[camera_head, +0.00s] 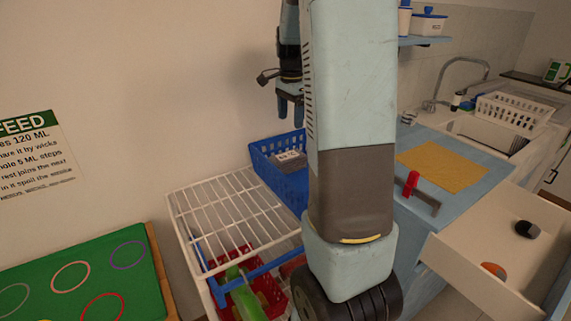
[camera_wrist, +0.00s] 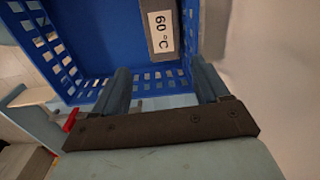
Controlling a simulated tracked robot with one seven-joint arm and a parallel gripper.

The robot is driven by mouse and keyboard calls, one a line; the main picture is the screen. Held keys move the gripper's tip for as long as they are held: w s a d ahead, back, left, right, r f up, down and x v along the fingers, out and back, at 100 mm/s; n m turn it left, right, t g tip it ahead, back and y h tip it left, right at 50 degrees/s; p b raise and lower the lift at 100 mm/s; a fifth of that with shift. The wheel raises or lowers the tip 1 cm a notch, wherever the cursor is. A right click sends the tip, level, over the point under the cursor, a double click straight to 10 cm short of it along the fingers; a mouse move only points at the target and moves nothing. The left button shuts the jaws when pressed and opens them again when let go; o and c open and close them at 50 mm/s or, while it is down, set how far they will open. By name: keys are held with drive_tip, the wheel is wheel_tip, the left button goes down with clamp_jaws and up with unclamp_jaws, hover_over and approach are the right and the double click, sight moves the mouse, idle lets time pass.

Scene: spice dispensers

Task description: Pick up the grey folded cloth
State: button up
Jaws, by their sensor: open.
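A grey folded cloth (camera_head: 292,163) with a white label lies in a blue basket (camera_head: 268,183) behind my arm. In the wrist view the cloth (camera_wrist: 190,12) is a grey strip at the top, by the basket's right side, and its label reads "60 °C". My gripper (camera_head: 291,118) is open and empty, above the basket and apart from the cloth. In the wrist view both fingers of my gripper (camera_wrist: 160,66) point toward the blue basket (camera_wrist: 90,25), with the cloth beyond the gap. My arm hides the basket's right part in the head view.
A white wire rack (camera_head: 215,210) stands left of the basket, with a red basket (camera_head: 270,290) below. A green board (camera_head: 80,280) with rings is further left.

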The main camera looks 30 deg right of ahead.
drive_tip(key=f, duration=0.1)
hover_over(290, 156)
drive_tip(key=shift+m, duration=0.3)
drive_tip(key=f, duration=0.8)
drive_tip(key=shift+w+d+f, duration=0.1)
drive_tip(key=shift+w+d, duration=0.1)
drive_tip(key=shift+d, duration=0.15)
drive_tip(key=shift+w+a+f, duration=0.1)
drive_tip(key=shift+a+f, duration=0.05)
drive_tip(key=shift+f, duration=1.2)
drive_tip(key=shift+a+f, duration=0.15)
drive_tip(key=shift+f, duration=1.15)
drive_tip(key=shift+f, duration=0.15)
drive_tip(key=c, duration=0.7)
